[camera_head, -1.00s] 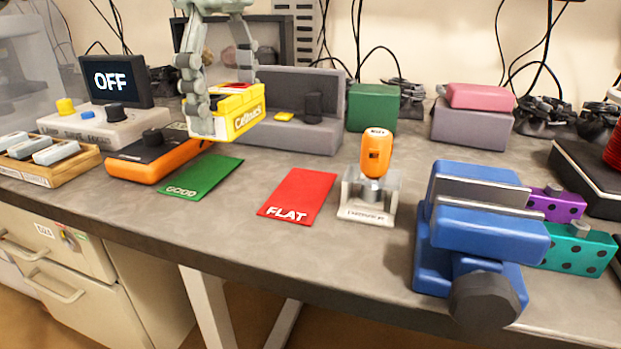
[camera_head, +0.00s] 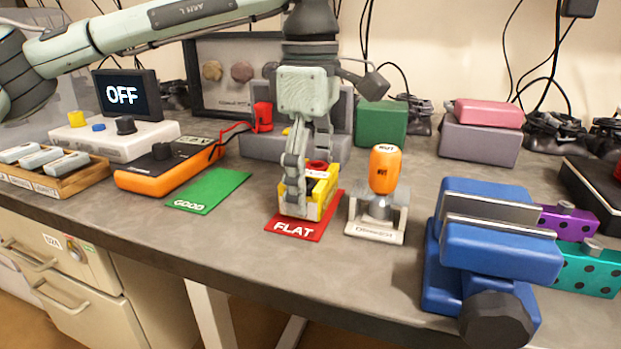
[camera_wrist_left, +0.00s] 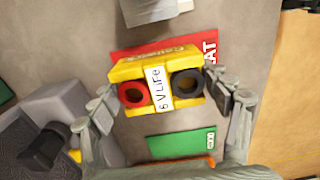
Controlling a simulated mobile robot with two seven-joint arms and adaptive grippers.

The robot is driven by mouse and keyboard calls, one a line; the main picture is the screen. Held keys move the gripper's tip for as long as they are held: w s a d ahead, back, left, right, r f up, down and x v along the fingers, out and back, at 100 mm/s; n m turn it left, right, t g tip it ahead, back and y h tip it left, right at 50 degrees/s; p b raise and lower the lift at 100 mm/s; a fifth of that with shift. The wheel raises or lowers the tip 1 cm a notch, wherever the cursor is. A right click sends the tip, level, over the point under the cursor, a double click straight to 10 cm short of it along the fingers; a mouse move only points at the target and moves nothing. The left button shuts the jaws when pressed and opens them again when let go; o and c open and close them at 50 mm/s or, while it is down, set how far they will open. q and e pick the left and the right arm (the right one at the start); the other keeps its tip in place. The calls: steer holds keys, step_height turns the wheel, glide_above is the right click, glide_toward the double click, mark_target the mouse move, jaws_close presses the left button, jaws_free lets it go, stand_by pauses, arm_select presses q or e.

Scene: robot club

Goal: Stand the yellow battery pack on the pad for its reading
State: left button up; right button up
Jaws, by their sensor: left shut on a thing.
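The yellow battery pack (camera_head: 323,190) is upright over the red FLAT pad (camera_head: 297,229), and I cannot tell whether its base touches the pad. My left gripper (camera_head: 306,188) is shut on the pack, reaching down from above and hiding part of it. In the left wrist view, the pack (camera_wrist_left: 157,72) shows a red and a black ring on top and a white label between them. Its sides sit between the left gripper's fingers (camera_wrist_left: 162,95). The green GOOD pad (camera_head: 208,190) lies bare to the left. My right gripper is not in view.
An orange meter (camera_head: 155,180) with a red lead is left of the green pad. An orange-topped stand (camera_head: 385,170) is close to the red pad's right side. A blue vise (camera_head: 495,250) is farther right. A screen (camera_head: 125,93) reads OFF. The front bench strip is clear.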

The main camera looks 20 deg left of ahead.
arm_select(q)
steer(key=o, duration=1)
steer(key=shift+f, duration=0.1)
steer(key=o, duration=0.4)
steer(key=shift+o, duration=0.2)
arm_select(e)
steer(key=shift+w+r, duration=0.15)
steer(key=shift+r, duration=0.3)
